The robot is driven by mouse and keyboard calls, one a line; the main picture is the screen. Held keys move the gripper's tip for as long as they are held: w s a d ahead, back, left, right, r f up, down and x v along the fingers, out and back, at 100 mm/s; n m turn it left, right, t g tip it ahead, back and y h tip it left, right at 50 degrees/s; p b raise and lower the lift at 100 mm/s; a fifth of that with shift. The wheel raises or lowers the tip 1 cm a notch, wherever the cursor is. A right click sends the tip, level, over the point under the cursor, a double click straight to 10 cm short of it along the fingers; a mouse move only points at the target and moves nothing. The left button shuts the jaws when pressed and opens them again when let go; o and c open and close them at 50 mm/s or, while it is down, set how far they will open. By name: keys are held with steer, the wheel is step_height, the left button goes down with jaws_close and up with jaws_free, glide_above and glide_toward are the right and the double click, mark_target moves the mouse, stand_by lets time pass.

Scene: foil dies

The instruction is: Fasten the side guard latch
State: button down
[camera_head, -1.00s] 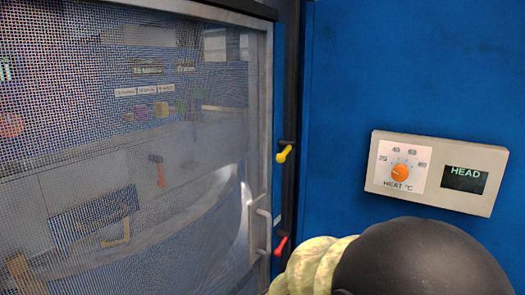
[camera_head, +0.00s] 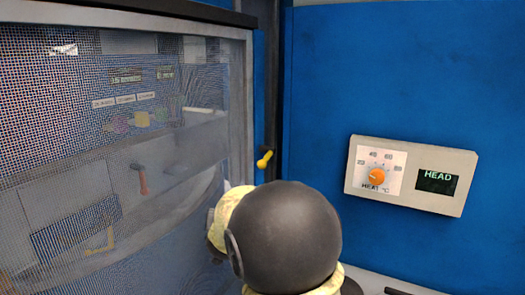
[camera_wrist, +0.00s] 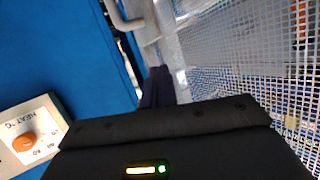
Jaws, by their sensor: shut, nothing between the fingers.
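The side guard is a mesh door (camera_head: 110,190) in a grey metal frame (camera_head: 244,110), standing against a dark post (camera_head: 271,90). A yellow latch lever (camera_head: 264,159) sits on this post beside the frame and slants down to the left. A pale bent handle (camera_wrist: 122,18) shows beyond the tips. Contact cannot be told.
A beige heat control box (camera_head: 460,200) with an orange knob (camera_head: 377,176) and a HEAD display is on the blue wall (camera_head: 400,70) to the right. It also shows at the left of the wrist view (camera_wrist: 52,105). The wall above the box is clear.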

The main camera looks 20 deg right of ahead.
steer(key=w+d+r+m+h+p, duration=0.1)
steer(key=d+r+m+h, duration=0.1)
steer(key=r, duration=0.4)
steer(key=d+r+m+h+p, duration=0.1)
steer(key=d+r+m+h, duration=0.2)
steer(key=r+h, duration=0.4)
steer(key=shift+w+r+m+g, duration=0.3)
steer(key=shift+w+m, duration=0.1)
steer(key=shift+m, duration=0.4)
steer(key=shift+d, duration=0.1)
steer(key=r+p, duration=0.1)
steer(key=p, duration=0.3)
glide_above(262, 165)
steer(key=s+a, duration=0.1)
steer(key=s, duration=0.1)
steer(key=f, duration=0.1)
steer(key=w+f+p, duration=0.1)
steer(key=w+d+f+p, duration=0.1)
steer(key=shift+f, duration=0.4)
steer(key=shift+h, duration=0.3)
